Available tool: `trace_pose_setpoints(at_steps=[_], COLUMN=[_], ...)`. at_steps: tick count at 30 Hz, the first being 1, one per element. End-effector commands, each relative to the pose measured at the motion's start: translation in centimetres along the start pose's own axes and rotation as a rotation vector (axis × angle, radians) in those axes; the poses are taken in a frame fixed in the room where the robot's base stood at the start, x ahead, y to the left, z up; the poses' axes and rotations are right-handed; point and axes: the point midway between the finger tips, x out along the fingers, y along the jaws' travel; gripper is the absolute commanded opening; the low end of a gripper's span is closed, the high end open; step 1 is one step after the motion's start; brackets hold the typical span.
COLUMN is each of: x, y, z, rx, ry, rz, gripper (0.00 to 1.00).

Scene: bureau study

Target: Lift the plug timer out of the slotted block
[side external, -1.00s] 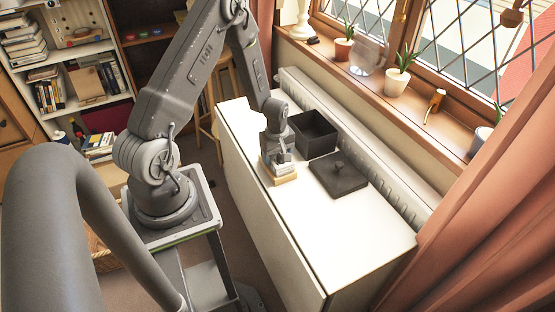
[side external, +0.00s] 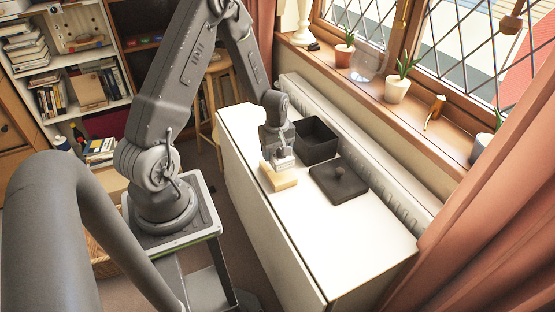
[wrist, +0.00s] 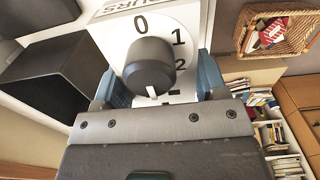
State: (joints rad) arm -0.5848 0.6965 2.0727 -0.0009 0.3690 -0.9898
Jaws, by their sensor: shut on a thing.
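The plug timer (wrist: 190,20) has a white face with printed numbers and a dark round knob (wrist: 150,66) in the wrist view. In the side view, the timer (side external: 285,164) is a small pale shape under my gripper (side external: 279,156). My gripper is shut on the timer, with a blue-grey finger pad on each side of it in the wrist view. The pale wooden slotted block (side external: 281,182) sits on the white table directly below. Its slot is hidden, and I cannot tell whether the timer's lower end is clear of it.
An open black box (side external: 318,143) stands just behind the block, and shows at left in the wrist view (wrist: 50,75). A dark knobbed lid (side external: 340,183) lies to its right. The white table (side external: 330,235) is bare toward the front. A radiator and windowsill with plants line the back.

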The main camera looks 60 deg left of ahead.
Motion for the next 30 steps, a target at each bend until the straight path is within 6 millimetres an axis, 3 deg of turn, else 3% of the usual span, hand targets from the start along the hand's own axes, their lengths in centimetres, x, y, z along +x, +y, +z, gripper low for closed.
trace_pose_setpoints(at_steps=[6,13,19,30], x=[-3.1,-5.5,-6.5,-7.8], y=[-4.6,-8.0,-9.3,-9.5], z=[-3.1,-5.3,-6.2,-6.3], rx=[-0.011,-0.008,-0.004,-0.002], ry=[0.001,0.001,-0.001,0.0], rz=[0.0,-0.001,-0.002,-0.002], gripper=[0.37,0.37,0.37,0.37])
